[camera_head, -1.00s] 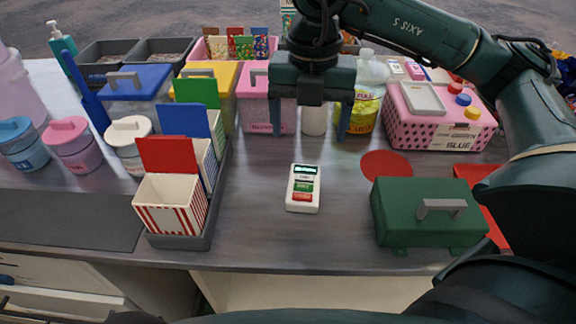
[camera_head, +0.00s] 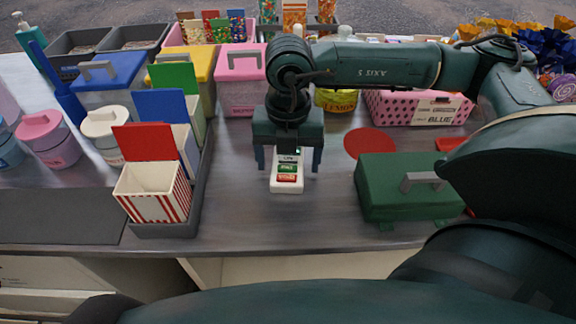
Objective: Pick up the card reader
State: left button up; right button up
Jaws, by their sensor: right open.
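The card reader (camera_head: 287,185) is a small white device with green and red buttons, lying on the grey counter (camera_head: 260,224) near the middle of the view. My right gripper (camera_head: 289,170) points down over it, open, with one finger on each side of the reader. The gripper body covers the reader's upper end. I cannot tell whether the fingers touch it. My left gripper is not in view.
A green cash box (camera_head: 385,205) stands to the right and a grey tray of striped popcorn boxes (camera_head: 160,230) to the left. A red disc (camera_head: 369,143) lies behind the cash box. The counter in front of the reader is clear.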

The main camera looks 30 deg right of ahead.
jog(key=shift+f, duration=0.25)
jog(key=shift+c, duration=0.6)
jog(key=c, duration=1)
